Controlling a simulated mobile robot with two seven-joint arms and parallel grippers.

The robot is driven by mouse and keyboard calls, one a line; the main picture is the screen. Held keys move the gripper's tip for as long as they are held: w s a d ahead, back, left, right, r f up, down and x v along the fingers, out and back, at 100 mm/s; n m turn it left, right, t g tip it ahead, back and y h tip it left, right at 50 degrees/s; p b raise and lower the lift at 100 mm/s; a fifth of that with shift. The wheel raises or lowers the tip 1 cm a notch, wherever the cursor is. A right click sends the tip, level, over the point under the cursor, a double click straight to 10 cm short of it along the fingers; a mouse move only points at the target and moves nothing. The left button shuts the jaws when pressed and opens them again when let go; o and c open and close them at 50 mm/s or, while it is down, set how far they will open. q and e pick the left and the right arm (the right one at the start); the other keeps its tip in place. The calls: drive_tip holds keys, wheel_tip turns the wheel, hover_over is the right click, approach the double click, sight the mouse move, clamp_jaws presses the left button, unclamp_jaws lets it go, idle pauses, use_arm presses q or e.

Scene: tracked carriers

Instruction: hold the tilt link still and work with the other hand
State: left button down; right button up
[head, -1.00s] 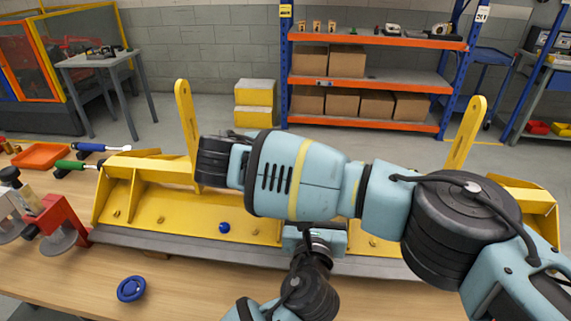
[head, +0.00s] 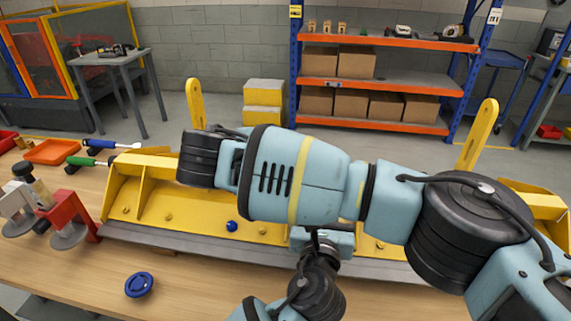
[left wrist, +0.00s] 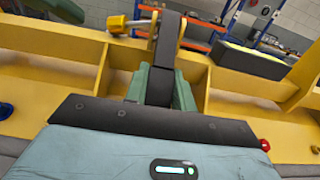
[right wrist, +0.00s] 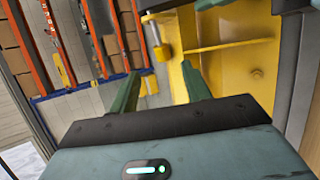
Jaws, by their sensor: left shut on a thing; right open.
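The long yellow carrier (head: 190,212) lies on the bench with two upright yellow lugs, one left (head: 196,105) and one right (head: 478,135). In the left wrist view a dark grey bar (left wrist: 168,45), apparently the tilt link, stands up from the carrier. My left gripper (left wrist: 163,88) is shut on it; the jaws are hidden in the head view. A yellow pin (left wrist: 118,25) shows beside the bar's top. My right gripper (right wrist: 160,85) is open and empty beside the yellow carrier wall (right wrist: 225,75). A yellow cylinder (right wrist: 162,52) shows beyond its fingers. My right arm hides its fingers in the head view.
A blue knob (head: 231,226) is on the carrier's front. A blue disc-shaped part (head: 139,285) lies on the bench's front. A red clamp (head: 70,215) and green-handled (head: 88,161) and blue-handled (head: 100,144) tools are at left. An orange tray (head: 52,151) is behind them.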

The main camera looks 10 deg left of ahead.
use_arm(q)
drive_tip(key=shift+r, duration=0.1)
use_arm(e)
drive_tip(key=shift+v, duration=1.45)
drive_tip(key=shift+w+r, duration=0.1)
drive_tip(key=shift+w, duration=0.05)
drive_tip(key=w+d+r+g+y, duration=0.1)
drive_tip(key=w+d+g+y, duration=0.1)
drive_tip(key=d+g+y, duration=0.1)
drive_tip(key=w+d+r+g+y, duration=0.2)
drive_tip(key=d+g, duration=0.1)
drive_tip(key=d, duration=0.1)
drive_tip(key=w+d+r+m+g+y, duration=0.1)
drive_tip(key=w+d+r+g+y, duration=0.1)
drive_tip(key=d+y, duration=0.1)
drive_tip(key=shift+w+d+r+g+y, duration=0.25)
drive_tip(key=shift+w+d+g+y, duration=0.05)
drive_tip(key=shift+w+d+g, duration=0.1)
drive_tip(key=shift+d+r+y, duration=0.25)
drive_tip(key=shift+d+y, duration=0.05)
drive_tip(key=x, duration=1.2)
drive_tip(key=shift+s, duration=0.1)
